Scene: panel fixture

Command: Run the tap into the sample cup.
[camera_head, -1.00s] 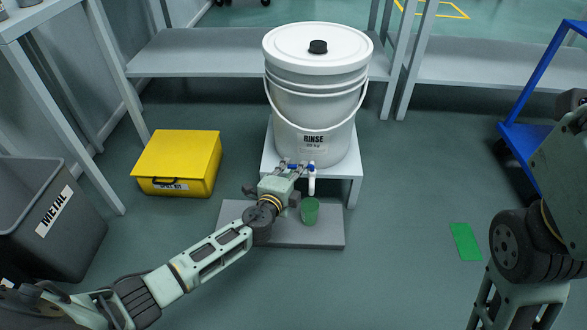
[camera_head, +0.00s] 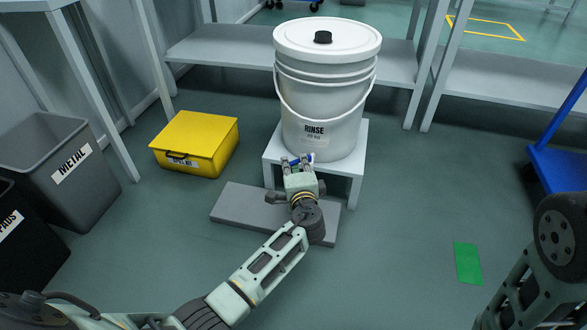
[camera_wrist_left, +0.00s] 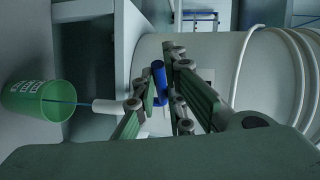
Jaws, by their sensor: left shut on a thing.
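The white rinse bucket (camera_head: 322,100) stands on a small white stand (camera_head: 346,172). My left gripper (camera_head: 297,161) is at the tap low on its front, shut on the blue tap handle (camera_wrist_left: 158,78). In the left wrist view, turned on its side, the white spout (camera_wrist_left: 107,107) points at the green sample cup (camera_wrist_left: 38,99). A thin blue stream (camera_wrist_left: 80,103) runs from the spout into the cup's mouth. The cup's fill level cannot be seen. In the head view, my left gripper and wrist hide the cup and spout. My right gripper is out of view.
A grey slab (camera_head: 243,208) lies on the floor before the stand. A yellow spill kit box (camera_head: 197,143) and a grey metal bin (camera_head: 55,165) are to the left. A green floor patch (camera_head: 468,263) and a blue cart (camera_head: 560,160) are to the right.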

